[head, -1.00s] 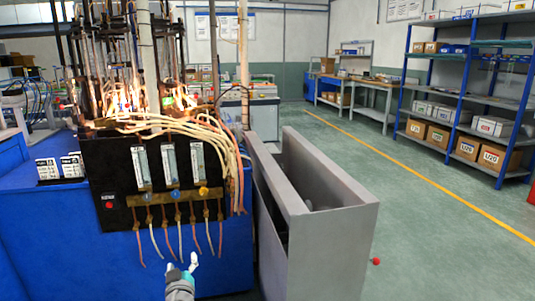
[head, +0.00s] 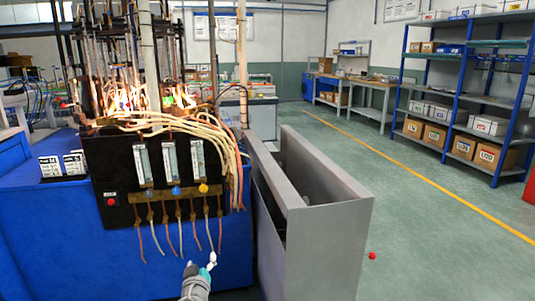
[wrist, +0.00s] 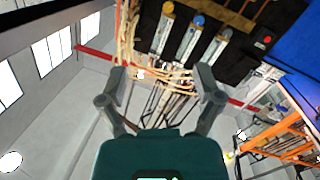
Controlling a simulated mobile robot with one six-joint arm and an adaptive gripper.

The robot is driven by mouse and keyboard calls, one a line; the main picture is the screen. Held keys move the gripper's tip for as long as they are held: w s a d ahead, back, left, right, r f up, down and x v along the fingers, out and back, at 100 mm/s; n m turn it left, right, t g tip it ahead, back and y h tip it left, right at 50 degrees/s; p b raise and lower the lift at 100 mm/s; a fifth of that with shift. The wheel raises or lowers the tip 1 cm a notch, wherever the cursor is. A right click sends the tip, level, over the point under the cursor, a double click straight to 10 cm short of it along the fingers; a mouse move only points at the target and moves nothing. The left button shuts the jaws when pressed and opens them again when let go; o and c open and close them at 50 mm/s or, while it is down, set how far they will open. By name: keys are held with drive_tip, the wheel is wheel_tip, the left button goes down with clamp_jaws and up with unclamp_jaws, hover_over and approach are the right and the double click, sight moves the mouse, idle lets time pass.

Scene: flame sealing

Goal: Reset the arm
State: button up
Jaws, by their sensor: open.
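My gripper (head: 200,269) shows at the bottom of the head view, in front of the blue machine base and below the hanging tubes. In the wrist view my gripper (wrist: 162,76) has its two grey fingers spread wide apart, with nothing between them. The flame sealing machine's black panel (head: 120,180) stands beyond it, with flow meters, blue and yellow knobs (head: 203,188) and a red button (head: 111,201). The wrist view shows this panel (wrist: 285,45) slanted along the top. The gripper appears apart from the panel, but the exact distance is unclear.
A grey open-topped bin (head: 335,235) stands right of the machine. Thin tubes (head: 182,235) hang below the panel, close to the gripper. Flames (head: 155,98) burn atop the machine. The green floor (head: 430,240) at the right is mostly clear, before a shelf rack (head: 455,90).

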drive_tip(key=w+d+f+m+g+h, duration=0.2)
drive_tip(key=d+f+g+h, duration=0.15)
drive_tip(key=d, duration=0.65)
drive_tip(key=w+d+f+m+g+h, duration=0.1)
drive_tip(key=d+f+m+g+h, duration=0.3)
drive_tip(key=d, duration=0.6)
drive_tip(key=s+d+f+g+y, duration=0.3)
drive_tip(key=s+d+f+g, duration=0.2)
drive_tip(key=d, duration=0.3)
drive_tip(key=s+d+f+g+y, duration=0.3)
drive_tip(key=s+d+f+g, duration=0.2)
drive_tip(key=d, duration=0.3)
wheel_tip(320, 180, up, 35)
drive_tip(key=p, duration=3.4)
drive_tip(key=shift+a+n+p, duration=0.3)
drive_tip(key=shift+p, duration=0.05)
drive_tip(key=shift+s, duration=0.1)
